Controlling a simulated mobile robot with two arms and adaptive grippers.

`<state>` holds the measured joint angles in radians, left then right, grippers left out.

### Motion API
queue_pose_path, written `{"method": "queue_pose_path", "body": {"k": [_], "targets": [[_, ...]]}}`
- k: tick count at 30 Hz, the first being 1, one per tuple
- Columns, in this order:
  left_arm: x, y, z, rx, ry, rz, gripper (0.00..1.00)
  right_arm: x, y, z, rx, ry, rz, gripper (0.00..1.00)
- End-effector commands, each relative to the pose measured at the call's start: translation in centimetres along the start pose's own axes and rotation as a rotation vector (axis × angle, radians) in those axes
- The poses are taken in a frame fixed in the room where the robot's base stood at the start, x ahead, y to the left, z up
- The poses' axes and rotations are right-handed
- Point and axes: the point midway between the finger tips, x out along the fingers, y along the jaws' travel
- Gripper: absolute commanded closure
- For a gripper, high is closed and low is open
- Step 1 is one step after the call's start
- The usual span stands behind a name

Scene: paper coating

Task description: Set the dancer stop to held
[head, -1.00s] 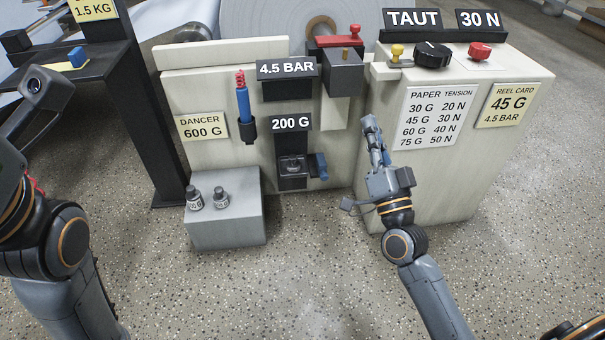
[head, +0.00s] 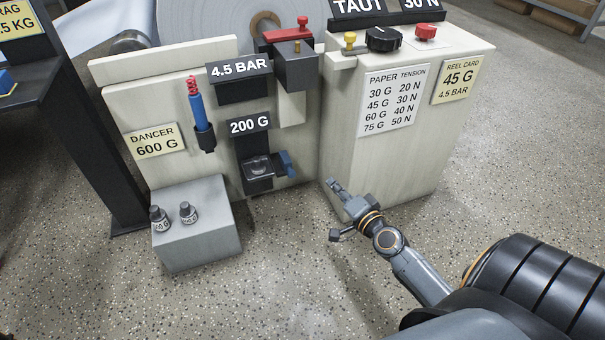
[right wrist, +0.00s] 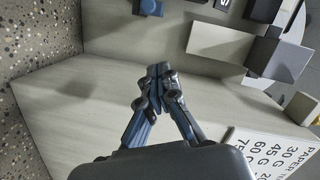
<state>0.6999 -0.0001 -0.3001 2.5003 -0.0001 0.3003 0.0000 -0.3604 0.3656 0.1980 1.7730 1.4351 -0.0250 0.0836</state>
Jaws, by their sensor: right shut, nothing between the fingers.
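No part is marked as the dancer stop, so I cannot tell for sure which it is. A yellow card reading DANCER 600 G (head: 155,140) is on the left panel, beside a blue cylinder with a red coil (head: 200,112). Right of the small black cup under the 200 G display (head: 250,125), a blue knob (head: 285,163) sticks out; a blue part also shows at the top of the right wrist view (right wrist: 148,6). My right gripper (head: 333,184) is shut and empty, low by the right cabinet; its fingertips meet in the right wrist view (right wrist: 158,70). My left gripper is out of view.
A grey block (head: 190,240) with two small weights stands below the left panel. The right cabinet (head: 410,150) carries a yellow knob (head: 349,42), a black dial (head: 384,38) and a red knob (head: 426,32). A red lever (head: 290,34) tops a grey box. Floor in front is open.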

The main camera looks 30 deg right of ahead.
Motion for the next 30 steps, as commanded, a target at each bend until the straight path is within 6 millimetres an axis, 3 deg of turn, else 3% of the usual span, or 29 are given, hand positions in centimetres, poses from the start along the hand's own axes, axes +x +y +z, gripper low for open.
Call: {"method": "queue_pose_path", "body": {"k": [5,17,22,30], "targets": [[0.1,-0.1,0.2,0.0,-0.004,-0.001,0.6,2.3,-0.2,-0.1,0.003,0.002,-0.003,1.0],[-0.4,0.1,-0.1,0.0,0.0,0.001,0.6,10.1,-0.1,0.1,0.002,0.001,-0.003,1.0],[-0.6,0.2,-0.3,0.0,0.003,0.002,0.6,10.4,0.0,2.8,0.002,-0.001,-0.001,1.0],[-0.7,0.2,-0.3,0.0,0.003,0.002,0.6,10.7,-0.1,3.9,-0.001,0.0,-0.001,1.0]]}}
